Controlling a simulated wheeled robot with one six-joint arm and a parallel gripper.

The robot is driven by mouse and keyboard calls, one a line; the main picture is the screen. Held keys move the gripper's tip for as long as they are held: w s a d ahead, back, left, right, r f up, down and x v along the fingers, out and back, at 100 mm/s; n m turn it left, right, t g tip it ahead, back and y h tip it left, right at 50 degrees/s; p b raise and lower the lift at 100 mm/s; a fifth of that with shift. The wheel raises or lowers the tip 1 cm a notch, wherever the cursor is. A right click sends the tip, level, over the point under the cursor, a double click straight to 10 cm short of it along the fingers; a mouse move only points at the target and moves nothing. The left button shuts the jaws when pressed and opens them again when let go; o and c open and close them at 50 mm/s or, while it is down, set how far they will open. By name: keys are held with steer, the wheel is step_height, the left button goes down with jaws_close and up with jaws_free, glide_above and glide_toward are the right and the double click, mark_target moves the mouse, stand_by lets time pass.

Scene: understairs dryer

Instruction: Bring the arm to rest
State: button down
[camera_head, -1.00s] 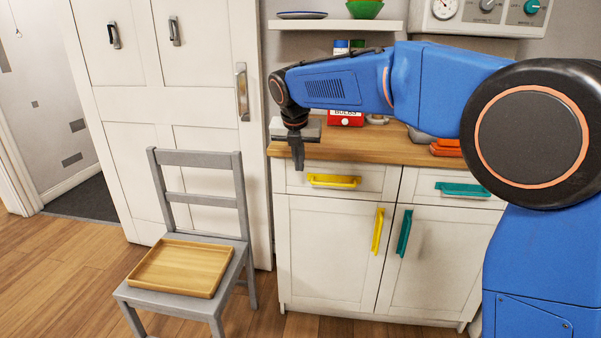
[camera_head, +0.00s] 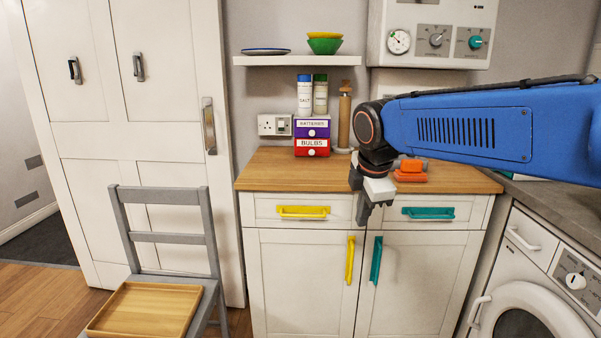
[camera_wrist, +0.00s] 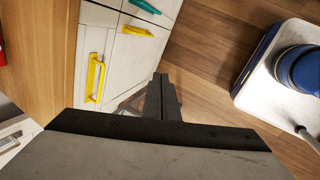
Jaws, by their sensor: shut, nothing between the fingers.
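My blue arm (camera_head: 470,125) reaches in from the right in the head view. My gripper (camera_head: 367,212) points down in front of the cabinet's upper edge, between the yellow drawer handle and the teal drawer handle. It is shut and holds nothing. In the wrist view my gripper's fingers (camera_wrist: 161,100) show together at the lower middle, with the floor beyond them.
The wooden counter (camera_head: 265,170) holds the batteries box (camera_head: 312,128), the bulbs box (camera_head: 312,148) and orange items (camera_head: 410,172). A grey chair (camera_head: 165,238) with a wooden tray (camera_head: 97,327) stands left. A washing machine (camera_head: 530,265) stands right. Floor at lower left is bare.

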steer(key=s+d+f+m, duration=0.4)
steer(key=s+m, duration=0.2)
steer(key=s, duration=0.2)
steer(key=s+d+f+m, duration=0.5)
steer(key=s+m, duration=0.2)
steer(key=s, duration=0.2)
steer(key=s+d+f+m, duration=0.4)
steer(key=s+d+m, duration=0.1)
steer(key=s+m, duration=0.2)
steer(key=shift+s+d+f+t, duration=0.15)
steer(key=shift+s+f+t, duration=0.2)
steer(key=shift+s, duration=0.35)
